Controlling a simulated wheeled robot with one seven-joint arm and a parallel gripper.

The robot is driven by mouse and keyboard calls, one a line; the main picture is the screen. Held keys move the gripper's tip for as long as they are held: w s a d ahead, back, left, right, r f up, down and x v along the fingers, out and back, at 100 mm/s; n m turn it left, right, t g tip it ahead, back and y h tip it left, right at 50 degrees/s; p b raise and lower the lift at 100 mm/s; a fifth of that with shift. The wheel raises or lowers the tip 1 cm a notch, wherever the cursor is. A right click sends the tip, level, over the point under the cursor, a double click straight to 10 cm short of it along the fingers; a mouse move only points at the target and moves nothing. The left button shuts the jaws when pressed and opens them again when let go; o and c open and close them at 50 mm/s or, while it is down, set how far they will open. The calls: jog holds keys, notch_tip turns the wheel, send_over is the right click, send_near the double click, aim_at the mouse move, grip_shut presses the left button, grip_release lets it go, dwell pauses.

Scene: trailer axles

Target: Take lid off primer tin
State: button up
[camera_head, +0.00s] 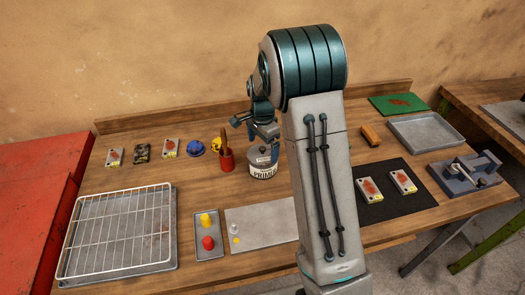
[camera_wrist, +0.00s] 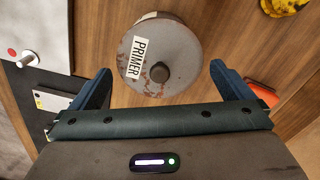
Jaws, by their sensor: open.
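The primer tin (camera_head: 263,171) stands upright on the wooden bench, with a "PRIMER" label on its front. Its grey lid (camera_wrist: 139,82) is on it, with rusty patches, a "PRIMER" label and a dark round knob (camera_wrist: 160,72) in the middle. My gripper (camera_wrist: 160,68) is open and empty in the wrist view. Its two blue fingers point toward the lid, one to each side of the knob, and touch nothing that I can see. In the head view, my gripper (camera_head: 264,132) is just above the tin; its fingertips are hard to make out there.
A red cup (camera_head: 227,160) with brown handles stands close left of the tin. Blue (camera_head: 196,148) and yellow (camera_head: 217,145) items lie behind it. A grey plate (camera_head: 262,226) lies in front. A wire rack (camera_head: 120,230) is at left. My arm hides part of the bench.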

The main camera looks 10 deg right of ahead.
jog(key=shift+f, duration=0.65)
jog(key=c, duration=0.7)
jog(key=shift+o, duration=0.2)
jog(key=shift+r, duration=0.15)
